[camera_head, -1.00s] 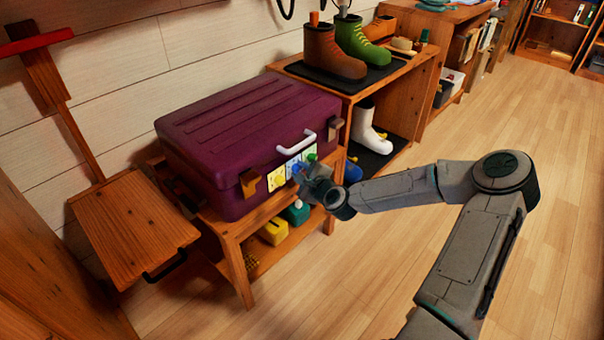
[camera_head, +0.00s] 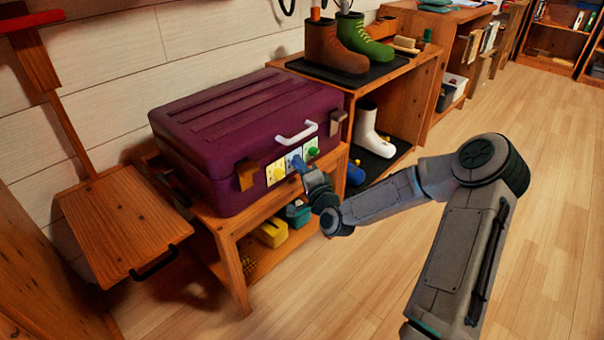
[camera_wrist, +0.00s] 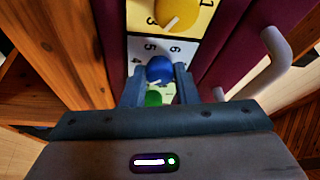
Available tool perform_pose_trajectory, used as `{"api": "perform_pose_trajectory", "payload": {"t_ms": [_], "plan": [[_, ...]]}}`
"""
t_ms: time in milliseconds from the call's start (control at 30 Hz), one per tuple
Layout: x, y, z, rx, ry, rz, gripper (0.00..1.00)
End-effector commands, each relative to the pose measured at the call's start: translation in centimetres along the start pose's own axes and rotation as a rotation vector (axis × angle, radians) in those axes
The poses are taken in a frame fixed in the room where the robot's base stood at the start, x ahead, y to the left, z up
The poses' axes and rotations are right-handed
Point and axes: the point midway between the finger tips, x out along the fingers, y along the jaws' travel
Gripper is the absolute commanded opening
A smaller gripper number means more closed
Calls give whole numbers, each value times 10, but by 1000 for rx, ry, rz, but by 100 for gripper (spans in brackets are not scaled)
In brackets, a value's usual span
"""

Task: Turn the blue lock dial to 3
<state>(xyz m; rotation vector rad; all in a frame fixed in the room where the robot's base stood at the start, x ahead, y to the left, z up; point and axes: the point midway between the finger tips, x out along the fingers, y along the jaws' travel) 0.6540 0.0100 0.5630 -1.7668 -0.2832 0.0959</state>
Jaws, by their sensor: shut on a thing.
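The blue lock dial (camera_wrist: 160,69) sits on a white number panel, between the yellow dial (camera_wrist: 176,12) and the green dial (camera_wrist: 153,98). My gripper (camera_wrist: 160,78) is shut on the blue dial, one finger on each side. Digits 4, 5 and 6 show around it; the pointer's reading cannot be made out. In the head view, my gripper (camera_head: 304,174) reaches the middle panel on the front of the purple case (camera_head: 235,190), largely covering the blue dial. The green dial also shows there (camera_head: 312,152).
The case rests on a wooden bench (camera_head: 222,230) with a yellow item (camera_head: 272,233) below. A white handle (camera_head: 297,133) juts out above the dials, close to my gripper. A boot shelf (camera_head: 392,85) stands to the right. The floor is clear.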

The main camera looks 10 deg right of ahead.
Motion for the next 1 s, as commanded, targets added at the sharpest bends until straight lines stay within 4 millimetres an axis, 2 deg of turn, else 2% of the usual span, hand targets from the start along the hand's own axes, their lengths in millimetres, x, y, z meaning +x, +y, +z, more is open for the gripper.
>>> {"api": "perform_pose_trajectory", "payload": {"t_ms": [400,1000], "plan": [[1,3,-2,-223,5,-92,4],[1,2,-3,-269,7,-111,4]]}}
